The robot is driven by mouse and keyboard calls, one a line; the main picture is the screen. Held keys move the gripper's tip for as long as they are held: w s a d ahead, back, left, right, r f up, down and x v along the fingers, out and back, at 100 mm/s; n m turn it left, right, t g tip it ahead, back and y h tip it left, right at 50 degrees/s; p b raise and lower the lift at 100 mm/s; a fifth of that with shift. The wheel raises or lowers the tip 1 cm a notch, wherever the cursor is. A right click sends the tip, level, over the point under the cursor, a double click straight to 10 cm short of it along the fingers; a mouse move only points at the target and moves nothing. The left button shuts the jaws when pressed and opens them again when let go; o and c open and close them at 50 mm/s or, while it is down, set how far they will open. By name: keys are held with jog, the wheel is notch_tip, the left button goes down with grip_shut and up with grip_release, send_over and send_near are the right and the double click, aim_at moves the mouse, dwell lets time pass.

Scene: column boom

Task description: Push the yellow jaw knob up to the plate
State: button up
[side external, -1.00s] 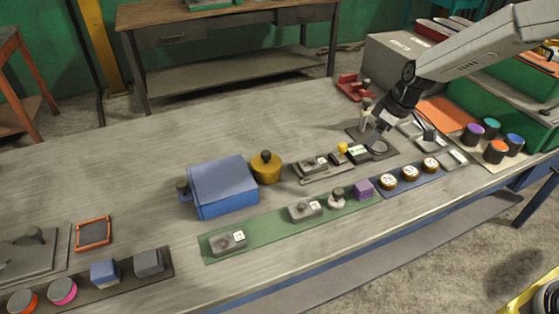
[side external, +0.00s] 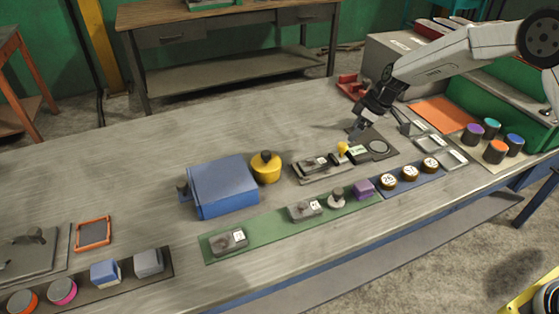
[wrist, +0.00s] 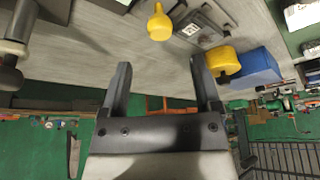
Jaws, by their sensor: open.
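The yellow jaw knob (side external: 343,148) stands at the right end of a low grey vise-like fixture (side external: 322,174) on the bench. A grey labelled plate (side external: 313,164) lies in the fixture, left of the knob; a small space shows between them. In the wrist view the knob (wrist: 159,25) is ahead of the fingers, and the labelled plate (wrist: 198,29) is to its right. My gripper (side external: 380,133) is open and empty, above and right of the knob. In the wrist view its fingers (wrist: 160,66) are spread, with the knob beyond the gap. I cannot tell whether anything touches.
A yellow round pot (side external: 266,168) and a blue box (side external: 222,187) stand left of the fixture. A green strip (side external: 270,232) with small parts lies in front.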

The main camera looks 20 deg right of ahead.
aim_at(343, 145)
jog(key=shift+x, duration=3.2)
grip_shut()
